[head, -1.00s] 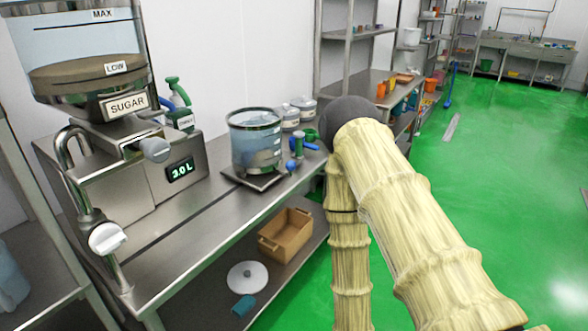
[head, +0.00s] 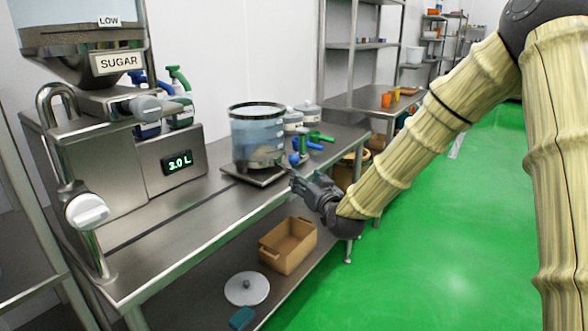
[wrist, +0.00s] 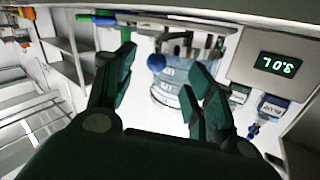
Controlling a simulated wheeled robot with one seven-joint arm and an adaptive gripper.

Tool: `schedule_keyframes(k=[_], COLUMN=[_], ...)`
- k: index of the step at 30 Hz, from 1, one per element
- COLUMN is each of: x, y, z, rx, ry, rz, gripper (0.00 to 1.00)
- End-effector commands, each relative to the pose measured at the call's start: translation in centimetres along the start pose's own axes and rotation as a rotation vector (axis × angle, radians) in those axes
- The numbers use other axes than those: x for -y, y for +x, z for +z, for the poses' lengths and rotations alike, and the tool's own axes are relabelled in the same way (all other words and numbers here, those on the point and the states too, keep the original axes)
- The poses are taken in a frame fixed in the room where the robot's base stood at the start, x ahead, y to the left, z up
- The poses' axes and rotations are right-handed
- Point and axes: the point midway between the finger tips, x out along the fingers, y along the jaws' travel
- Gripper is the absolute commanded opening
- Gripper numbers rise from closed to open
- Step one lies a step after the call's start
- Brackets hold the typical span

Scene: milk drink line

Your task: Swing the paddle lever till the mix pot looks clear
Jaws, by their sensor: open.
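The mix pot (head: 257,132) is a clear, dark-rimmed vessel on a square plate on the steel bench. It holds bluish liquid with a greyish-brown mass low inside. A lever with a blue ball knob (head: 294,159) stands just right of the pot; I cannot tell for sure that it is the paddle lever. My gripper (head: 293,180) is at the bench's front edge, below and in front of the knob, apart from it. In the upside-down wrist view, my open, empty fingers (wrist: 165,68) frame the pot (wrist: 172,88) and the blue knob (wrist: 156,62).
The sugar hopper (head: 118,63) and a unit with a display reading 3.0 L (head: 179,162) stand left. Spray bottles (head: 180,98) are behind. Blue and green handles (head: 318,137) lie right of the pot. A brown crate (head: 288,246) and round lid (head: 246,289) are on the lower shelf.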

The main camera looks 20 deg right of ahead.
Motion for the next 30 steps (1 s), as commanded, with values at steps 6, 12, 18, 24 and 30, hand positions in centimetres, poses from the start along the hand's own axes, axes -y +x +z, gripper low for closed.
schedule_keyframes(k=[6, 12, 18, 24, 30], x=[-0.1, -0.1, -0.1, 0.0, -0.1], y=[0.9, 3.4, 6.7, 9.4, 10.9], z=[-2.0, -2.1, -2.1, -2.2, -2.3], rx=[-0.045, -0.045, -0.043, -0.042, -0.042], ry=[0.000, 0.000, 0.001, 0.001, 0.001], rz=[-0.003, -0.002, -0.002, -0.003, -0.002], gripper=[0.54, 0.54, 0.54, 0.54, 0.54])
